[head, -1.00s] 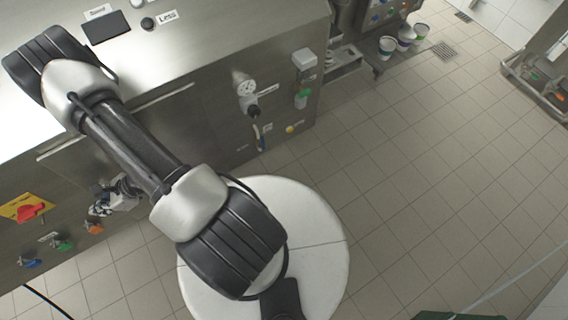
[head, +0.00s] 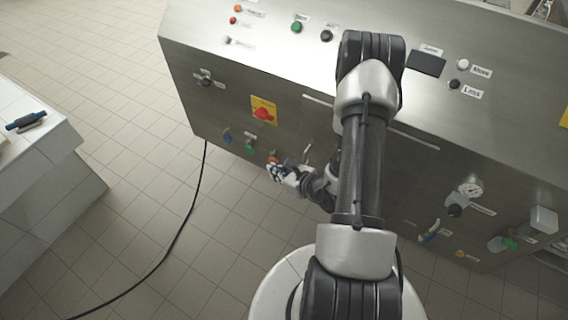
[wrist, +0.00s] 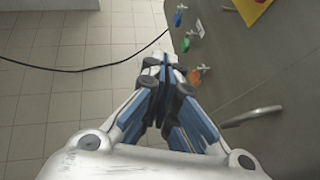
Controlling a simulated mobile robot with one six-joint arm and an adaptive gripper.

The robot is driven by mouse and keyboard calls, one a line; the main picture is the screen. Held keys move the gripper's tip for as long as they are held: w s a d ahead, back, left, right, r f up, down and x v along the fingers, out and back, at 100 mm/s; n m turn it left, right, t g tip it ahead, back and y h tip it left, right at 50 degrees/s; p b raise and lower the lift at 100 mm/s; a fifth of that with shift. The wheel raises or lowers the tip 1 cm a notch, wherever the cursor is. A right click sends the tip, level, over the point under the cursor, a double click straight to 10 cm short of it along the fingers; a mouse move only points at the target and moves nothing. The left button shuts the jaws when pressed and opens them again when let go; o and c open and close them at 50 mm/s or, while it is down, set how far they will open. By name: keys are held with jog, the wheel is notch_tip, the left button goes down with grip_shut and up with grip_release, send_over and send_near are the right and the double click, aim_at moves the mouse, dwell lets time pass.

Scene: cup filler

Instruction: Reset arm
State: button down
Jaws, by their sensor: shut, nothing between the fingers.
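My gripper (head: 273,173) is shut and empty. In the head view it hangs beside the steel front panel of the machine (head: 460,75), close to an orange valve knob (head: 272,160). In the wrist view the gripper (wrist: 165,60) points down toward the tiled floor, with its fingers together and the orange knob (wrist: 196,76) just to their right. My arm reaches up over the machine and folds back down; part of the forearm is hidden behind the upper link.
Blue (head: 227,136) and green (head: 250,148) knobs and a red switch on a yellow plate (head: 264,110) stick out of the panel. A metal handle (wrist: 252,116) is right of the gripper. A black cable (head: 190,215) crosses the floor.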

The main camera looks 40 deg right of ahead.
jog(key=shift+s+a+r, duration=0.25)
jog(key=shift+a, duration=0.25)
